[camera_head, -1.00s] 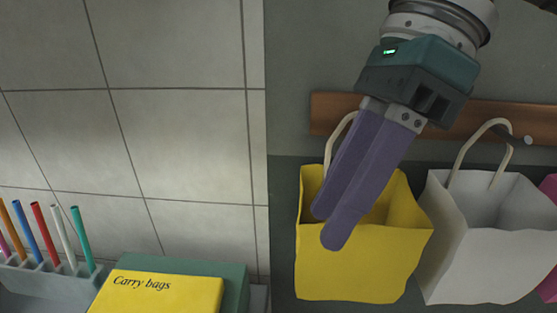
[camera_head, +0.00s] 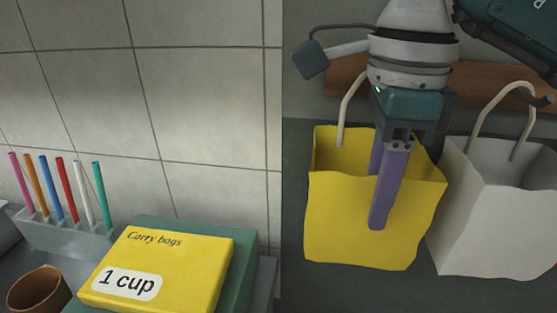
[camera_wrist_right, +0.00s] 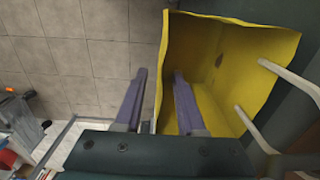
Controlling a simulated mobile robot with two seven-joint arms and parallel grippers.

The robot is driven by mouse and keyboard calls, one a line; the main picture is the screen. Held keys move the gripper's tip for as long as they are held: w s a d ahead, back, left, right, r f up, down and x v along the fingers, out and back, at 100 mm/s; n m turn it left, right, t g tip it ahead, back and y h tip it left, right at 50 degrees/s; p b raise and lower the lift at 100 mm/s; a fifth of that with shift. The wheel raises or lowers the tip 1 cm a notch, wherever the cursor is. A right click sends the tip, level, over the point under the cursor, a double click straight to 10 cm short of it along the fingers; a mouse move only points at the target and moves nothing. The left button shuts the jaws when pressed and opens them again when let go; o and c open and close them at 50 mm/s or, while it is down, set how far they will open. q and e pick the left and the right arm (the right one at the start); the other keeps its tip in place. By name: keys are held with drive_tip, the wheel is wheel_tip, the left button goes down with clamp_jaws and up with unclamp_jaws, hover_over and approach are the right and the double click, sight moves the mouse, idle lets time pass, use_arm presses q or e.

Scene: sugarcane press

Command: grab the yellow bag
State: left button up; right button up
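The yellow bag (camera_head: 345,215) hangs open-topped on the wall in the head view, its pale cord handle (camera_head: 348,105) rising to the rail. My right gripper (camera_head: 377,200) points down at the bag's rim, with one finger in front of the front wall and the other behind it. In the right wrist view, the gripper (camera_wrist_right: 160,74) is open, and the yellow bag (camera_wrist_right: 235,50) has its wall edge between the two fingers. A gap shows on both sides of the wall. The rear fingertip is partly hidden inside the bag. My left gripper is not in view.
A white bag (camera_head: 490,225) hangs close on the right. A wooden rail (camera_head: 335,75) runs behind my arm. At left stand a yellow "Carry bags" box (camera_head: 190,255) marked "1 cup", a rack of coloured straws (camera_head: 70,235) and a brown cup (camera_head: 38,290).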

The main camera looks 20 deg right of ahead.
wheel_tip(320, 180, down, 6)
drive_tip(key=shift+w+r+p, duration=0.15)
drive_tip(key=shift+r+p, duration=0.1)
drive_tip(key=shift+p, duration=0.2)
clamp_jaws()
idle(0.4)
